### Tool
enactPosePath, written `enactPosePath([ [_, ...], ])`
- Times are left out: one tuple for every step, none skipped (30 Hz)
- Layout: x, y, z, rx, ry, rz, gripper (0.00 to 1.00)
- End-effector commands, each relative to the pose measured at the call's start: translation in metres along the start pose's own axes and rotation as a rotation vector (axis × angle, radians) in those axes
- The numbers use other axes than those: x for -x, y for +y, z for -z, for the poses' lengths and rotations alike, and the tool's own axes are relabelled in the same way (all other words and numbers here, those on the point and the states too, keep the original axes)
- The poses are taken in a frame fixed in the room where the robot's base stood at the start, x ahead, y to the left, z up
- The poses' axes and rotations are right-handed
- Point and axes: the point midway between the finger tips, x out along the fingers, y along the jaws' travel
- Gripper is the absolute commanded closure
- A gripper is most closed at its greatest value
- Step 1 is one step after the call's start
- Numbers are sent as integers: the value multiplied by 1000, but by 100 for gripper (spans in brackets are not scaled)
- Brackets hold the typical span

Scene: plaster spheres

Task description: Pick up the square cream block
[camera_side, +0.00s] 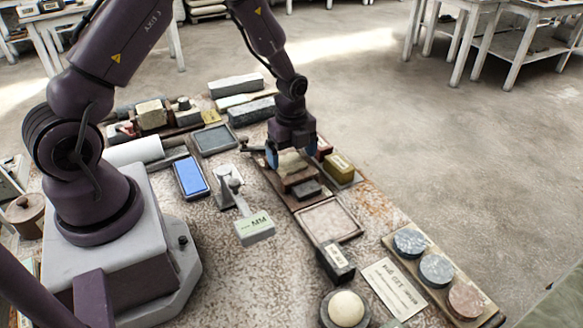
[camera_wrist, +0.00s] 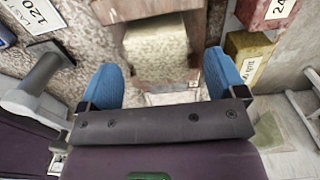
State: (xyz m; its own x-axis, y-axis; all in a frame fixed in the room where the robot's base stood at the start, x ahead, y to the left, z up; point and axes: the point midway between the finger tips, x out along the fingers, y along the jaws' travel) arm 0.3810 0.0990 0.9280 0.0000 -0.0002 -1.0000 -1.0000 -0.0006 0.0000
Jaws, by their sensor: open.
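The square cream block (camera_side: 292,163) sits on a brown tray on the speckled table in the side view, right under my gripper. In the wrist view the cream block (camera_wrist: 158,52) shows as a rough, pale square face. My gripper (camera_side: 291,156) points down with its blue fingers apart. In the wrist view my gripper (camera_wrist: 163,80) has one finger to the left and one to the right of the block, with gaps on both sides. The fingers partly cover the block in the side view.
A brown block (camera_side: 298,178) and a dark grey block (camera_side: 307,189) lie close in front of the cream block. A yellow box (camera_side: 340,167) stands to its right.

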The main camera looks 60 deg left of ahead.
Motion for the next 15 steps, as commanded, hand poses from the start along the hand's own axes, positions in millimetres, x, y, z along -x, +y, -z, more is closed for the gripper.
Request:
enactPosePath([
  [-10,2,0,-1,1,-5,11],
  [-14,2,0,-2,0,-5,11],
  [-20,2,0,-2,0,-3,11],
  [-24,1,0,-2,0,-3,11],
  [-28,1,0,-2,0,-3,11],
  [-32,1,0,-1,0,-2,11],
  [-34,1,0,0,0,-1,11],
  [-35,1,-1,0,0,0,11],
  [-36,1,-1,0,0,0,11],
  [-37,1,-1,0,0,0,11],
  [-37,1,-1,0,0,0,11],
  [-36,1,-1,0,0,0,11],
  [-36,1,-1,0,0,0,11],
  [-36,1,-1,0,0,0,11],
  [-36,1,-1,0,0,0,11],
])
